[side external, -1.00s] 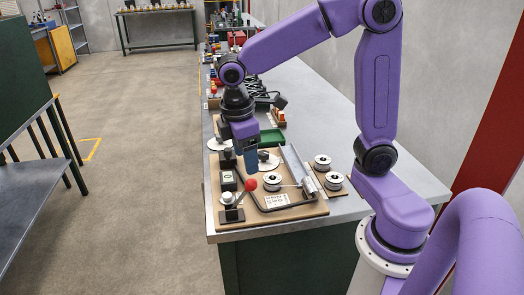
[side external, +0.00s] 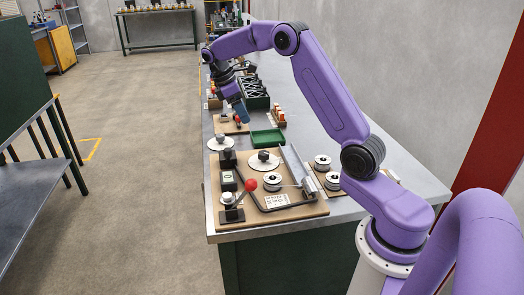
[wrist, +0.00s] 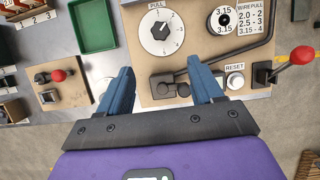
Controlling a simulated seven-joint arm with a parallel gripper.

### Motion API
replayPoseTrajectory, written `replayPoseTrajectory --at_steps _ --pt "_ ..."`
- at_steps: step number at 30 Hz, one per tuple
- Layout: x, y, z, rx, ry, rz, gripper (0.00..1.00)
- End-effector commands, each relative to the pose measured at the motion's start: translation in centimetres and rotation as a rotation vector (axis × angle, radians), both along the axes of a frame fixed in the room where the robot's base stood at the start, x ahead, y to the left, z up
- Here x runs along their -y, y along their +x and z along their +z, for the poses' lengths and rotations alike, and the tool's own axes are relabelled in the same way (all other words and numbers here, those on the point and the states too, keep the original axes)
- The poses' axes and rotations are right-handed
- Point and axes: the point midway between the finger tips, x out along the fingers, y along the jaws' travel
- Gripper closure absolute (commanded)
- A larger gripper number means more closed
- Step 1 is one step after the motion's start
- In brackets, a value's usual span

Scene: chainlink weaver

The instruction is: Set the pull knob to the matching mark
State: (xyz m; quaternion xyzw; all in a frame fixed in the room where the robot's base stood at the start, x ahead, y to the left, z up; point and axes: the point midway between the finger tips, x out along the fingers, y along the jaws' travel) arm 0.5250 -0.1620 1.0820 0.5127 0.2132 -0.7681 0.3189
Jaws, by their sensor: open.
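The pull knob (wrist: 161,33) is a black knob on a white round dial marked PULL with numbers around it. In the side view the knob (side external: 263,156) stands on the tan board (side external: 235,162). I cannot tell surely which mark it points at. A card (wrist: 251,17) headed WIRE PULL reads 2.0 - 2, 2.5 - 3, 3.15 - 4. The spool (wrist: 223,20) beside it is labelled 3.15. My gripper (wrist: 160,75) is open and empty, with the dial beyond its fingertips in the wrist view. In the side view my gripper (side external: 243,116) is above the bench, beyond the board.
A red-balled lever (side external: 250,184) and a white RESET button (wrist: 235,80) are on the board. A bent dark bar (wrist: 245,55) crosses it. A green tray (side external: 268,138) lies behind the board. A smaller board with a red knob (wrist: 58,75) is at left in the wrist view.

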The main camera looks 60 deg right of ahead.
Motion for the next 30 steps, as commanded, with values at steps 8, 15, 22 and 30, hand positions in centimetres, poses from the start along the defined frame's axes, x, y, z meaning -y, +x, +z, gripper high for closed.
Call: replayPoseTrajectory --at_steps 8,15,22,30 --pt "1.2 -1.3 -4.0 -0.005 0.000 -0.002 0.34" --pt "2.3 -2.6 -8.2 -0.004 0.001 -0.002 0.34" --pt "3.5 -3.7 -12.1 -0.004 0.000 -0.002 0.34" --pt "4.4 -4.5 -15.0 -0.001 0.000 -0.001 0.34"
